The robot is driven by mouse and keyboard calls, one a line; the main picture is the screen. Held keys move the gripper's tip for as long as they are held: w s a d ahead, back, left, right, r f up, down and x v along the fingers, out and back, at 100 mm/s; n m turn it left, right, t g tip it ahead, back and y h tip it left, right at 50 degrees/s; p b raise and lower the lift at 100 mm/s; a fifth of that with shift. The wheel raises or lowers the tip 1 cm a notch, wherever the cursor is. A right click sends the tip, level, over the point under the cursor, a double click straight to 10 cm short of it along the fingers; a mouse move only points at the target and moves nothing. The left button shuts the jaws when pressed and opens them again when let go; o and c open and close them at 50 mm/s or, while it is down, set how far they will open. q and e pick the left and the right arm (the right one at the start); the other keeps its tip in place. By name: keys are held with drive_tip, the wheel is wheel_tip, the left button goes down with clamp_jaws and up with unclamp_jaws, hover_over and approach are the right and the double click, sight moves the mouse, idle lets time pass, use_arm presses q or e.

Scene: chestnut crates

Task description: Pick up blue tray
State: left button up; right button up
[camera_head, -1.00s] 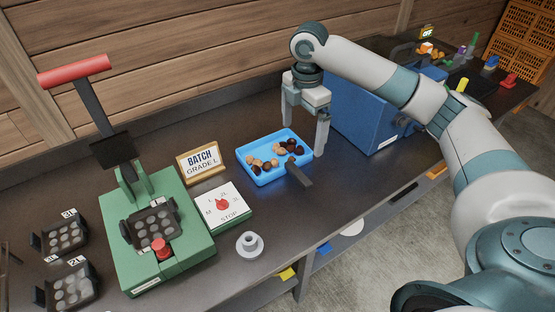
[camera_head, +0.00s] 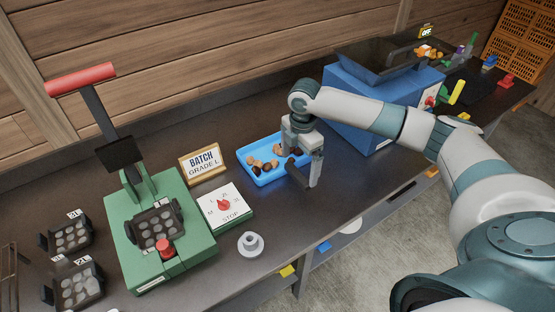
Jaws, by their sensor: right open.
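The blue tray (camera_head: 264,180) sits on the dark worktop near the middle of the view. It holds several brown and tan chestnuts (camera_head: 264,164). My right gripper (camera_head: 304,178) comes in from the right, at the tray's right end. It points down with its fingers spread apart, one finger by the tray and the other to its right, over the worktop. It hides the right end of the tray and the tray's handle there. I cannot tell whether a finger touches the tray. My left gripper is not in view.
A blue machine (camera_head: 362,112) stands close behind and right of the tray. A "BATCH GRADE L" sign (camera_head: 202,163), a white dial box (camera_head: 226,206) and a green press (camera_head: 155,232) stand to the left. A small grey round piece (camera_head: 250,245) lies near the front edge.

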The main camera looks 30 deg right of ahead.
sight(297, 173)
drive_tip(key=shift+f, duration=0.1)
drive_tip(key=shift+f+p, duration=0.55)
drive_tip(key=shift+p, duration=0.05)
drive_tip(key=shift+w+f+p, duration=0.15)
drive_tip(key=shift+f+p, duration=0.45)
drive_tip(key=shift+f, duration=1.35)
drive_tip(key=shift+c, duration=0.3)
drive_tip(key=c, duration=1.2)
drive_tip(key=shift+o, duration=0.2)
drive_tip(key=shift+r, duration=0.1)
